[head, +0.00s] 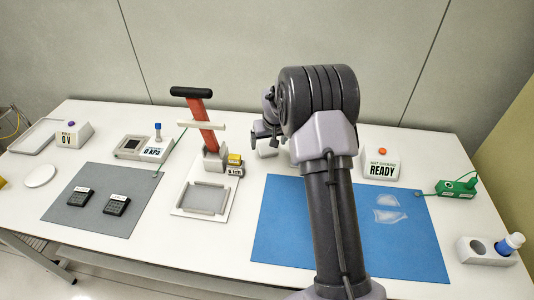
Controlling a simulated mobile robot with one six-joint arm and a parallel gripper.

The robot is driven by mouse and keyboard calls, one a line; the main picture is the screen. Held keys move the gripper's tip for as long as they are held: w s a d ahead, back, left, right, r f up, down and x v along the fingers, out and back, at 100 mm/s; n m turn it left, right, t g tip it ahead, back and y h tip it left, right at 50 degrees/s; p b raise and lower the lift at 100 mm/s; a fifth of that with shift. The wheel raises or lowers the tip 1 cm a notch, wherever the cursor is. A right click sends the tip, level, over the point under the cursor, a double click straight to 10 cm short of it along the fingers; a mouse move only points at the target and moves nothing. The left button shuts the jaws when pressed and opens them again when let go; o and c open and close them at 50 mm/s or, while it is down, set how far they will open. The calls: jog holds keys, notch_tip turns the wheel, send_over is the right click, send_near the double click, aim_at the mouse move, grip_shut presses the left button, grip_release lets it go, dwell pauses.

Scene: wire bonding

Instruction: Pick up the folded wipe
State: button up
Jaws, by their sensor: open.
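I cannot pick out the folded wipe with certainty. A small white object (267,149) lies on the table at the back, just below my gripper and partly hidden by my arm; I cannot tell whether it is the wipe. Two pale, see-through flat pieces, an upper one (387,200) and a lower one (389,216), lie on the blue mat (283,225). My gripper (265,136) is small in view, left of my thick grey wrist, pointing down above the back of the table. It is open, and I see nothing held in it.
A red-handled press (200,122) stands close left of my gripper. A READY box (383,168) and a green clip box (456,188) are at right. A white holder (486,251) with a bottle (509,244) sits at far right. A grey mat (105,180) lies left.

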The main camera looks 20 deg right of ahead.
aim_at(268, 148)
jog(key=b+x, duration=0.1)
jog(key=x, duration=0.1)
jog(key=b+x, duration=0.1)
jog(key=x, duration=0.2)
jog(key=shift+w+d+f, duration=0.1)
jog(key=shift+w+d, duration=0.1)
jog(key=shift+d, duration=0.05)
jog(key=c, duration=1.5)
jog(key=shift+s+r+p, duration=0.15)
jog(key=shift+r+p, duration=1)
jog(key=shift+r, duration=1)
jog(key=shift+c, duration=0.2)
jog(key=s+a, duration=0.2)
jog(key=s, duration=0.3)
jog(key=s+a+p, duration=0.1)
jog(key=s, duration=0.3)
jog(key=s+a+r+p, duration=0.1)
jog(key=s+a, duration=0.1)
jog(key=s, duration=0.3)
jog(key=shift+s+a, duration=0.35)
jog(key=shift+s, duration=0.05)
